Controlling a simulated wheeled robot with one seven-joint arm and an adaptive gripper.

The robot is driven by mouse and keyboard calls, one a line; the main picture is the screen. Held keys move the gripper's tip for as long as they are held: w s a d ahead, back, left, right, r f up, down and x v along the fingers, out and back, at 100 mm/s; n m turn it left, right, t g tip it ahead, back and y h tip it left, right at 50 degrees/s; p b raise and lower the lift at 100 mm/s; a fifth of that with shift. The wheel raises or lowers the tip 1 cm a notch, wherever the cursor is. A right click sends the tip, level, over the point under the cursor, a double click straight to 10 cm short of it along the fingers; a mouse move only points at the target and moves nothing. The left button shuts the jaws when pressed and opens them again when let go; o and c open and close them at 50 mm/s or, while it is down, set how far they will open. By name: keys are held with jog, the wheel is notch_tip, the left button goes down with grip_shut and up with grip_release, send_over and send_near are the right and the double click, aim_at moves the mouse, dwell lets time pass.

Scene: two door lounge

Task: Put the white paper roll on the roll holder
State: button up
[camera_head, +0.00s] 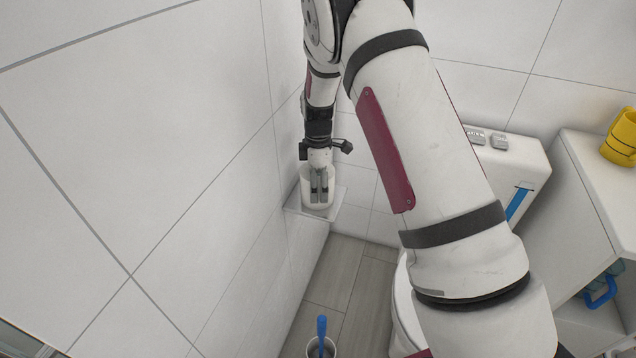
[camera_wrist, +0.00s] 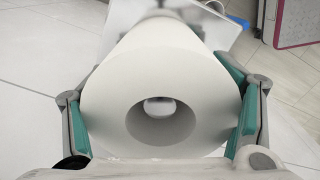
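The white paper roll (camera_head: 306,187) is upright at a small pale plate (camera_head: 337,201) on the left wall in the head view. In the wrist view the roll (camera_wrist: 105,95) fills the middle, its open core facing the camera. A pale rounded end (camera_wrist: 160,106) shows inside the core; it looks like the holder's post. My gripper (camera_head: 319,198) points down over the roll. In the wrist view its teal-padded fingers (camera_wrist: 162,110) press on both sides of the roll. Whether the roll's bottom touches the plate is hidden.
A white toilet (camera_head: 402,300) stands right, partly behind my arm. A white cabinet (camera_head: 575,185) carries a yellow mug (camera_head: 621,138). A container with a blue-handled brush (camera_head: 322,335) stands on the floor. The tiled wall (camera_head: 180,130) is close on the left.

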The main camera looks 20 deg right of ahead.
jog(key=shift+o, duration=0.7)
notch_tip(320, 180, up, 12)
jog(key=shift+s+r, duration=0.1)
jog(key=shift+r, duration=0.05)
jog(key=s+r+m+t, duration=0.1)
jog(key=s+r+m, duration=0.6)
jog(key=s+r, duration=0.95)
jog(key=s+m+t, duration=0.1)
jog(key=s+m, duration=0.7)
jog(key=s, duration=1.6)
jog(key=shift+s+f, duration=0.25)
jog(key=shift+s, duration=0.1)
